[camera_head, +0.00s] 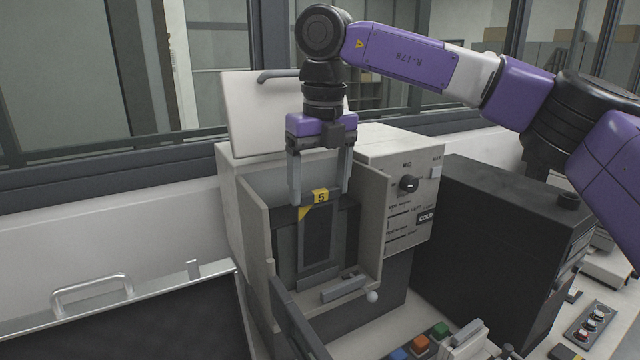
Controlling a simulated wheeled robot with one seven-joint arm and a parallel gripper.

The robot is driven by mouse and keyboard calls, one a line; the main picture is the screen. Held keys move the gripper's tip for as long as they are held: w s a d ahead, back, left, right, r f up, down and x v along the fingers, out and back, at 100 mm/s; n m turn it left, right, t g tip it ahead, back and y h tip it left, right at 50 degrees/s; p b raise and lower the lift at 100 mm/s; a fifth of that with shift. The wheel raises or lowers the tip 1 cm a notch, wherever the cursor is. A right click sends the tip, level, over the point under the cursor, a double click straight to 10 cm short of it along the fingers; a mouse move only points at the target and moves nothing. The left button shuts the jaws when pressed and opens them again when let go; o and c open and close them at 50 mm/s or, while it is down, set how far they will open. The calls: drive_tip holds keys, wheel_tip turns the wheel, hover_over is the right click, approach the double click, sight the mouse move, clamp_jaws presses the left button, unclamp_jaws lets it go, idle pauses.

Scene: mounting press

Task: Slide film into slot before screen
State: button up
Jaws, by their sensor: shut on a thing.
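My gripper (321,192) points down over the front of the beige mounting press (254,215). Its two grey fingers straddle the upper part of a dark upright film (345,222). The film has a yellow tag marked 5 at its top and a yellow corner mark. It stands between the press's two beige side walls, with its lower part down inside the bay. A grey rectangular frame shows at the film's face; I cannot tell whether it belongs to the film or the screen. The slot itself and the film's bottom edge are not clearly visible.
A raised white lid (258,110) stands behind the bay. A control panel (412,185) with a black knob is on the right. A grey bar (344,288) lies low in front. A black box (480,240) stands at right, and a dark metal-rimmed tray (130,325) at left.

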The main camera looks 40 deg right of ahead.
drive_tip(key=shift+f, duration=0.2)
drive_tip(key=shift+f+b, duration=0.8)
drive_tip(key=shift+f, duration=0.15)
drive_tip(key=shift+f+b, duration=0.65)
drive_tip(key=shift+f, duration=0.2)
drive_tip(key=o, duration=1.9)
drive_tip(key=shift+o, duration=0.2)
drive_tip(key=shift+s+r+b, duration=0.2)
drive_tip(key=shift+r+b, duration=0.15)
drive_tip(key=shift+r, duration=1.6)
drive_tip(key=shift+s+r+b, duration=0.15)
drive_tip(key=shift+r+b, duration=0.2)
drive_tip(key=shift+r, duration=1.6)
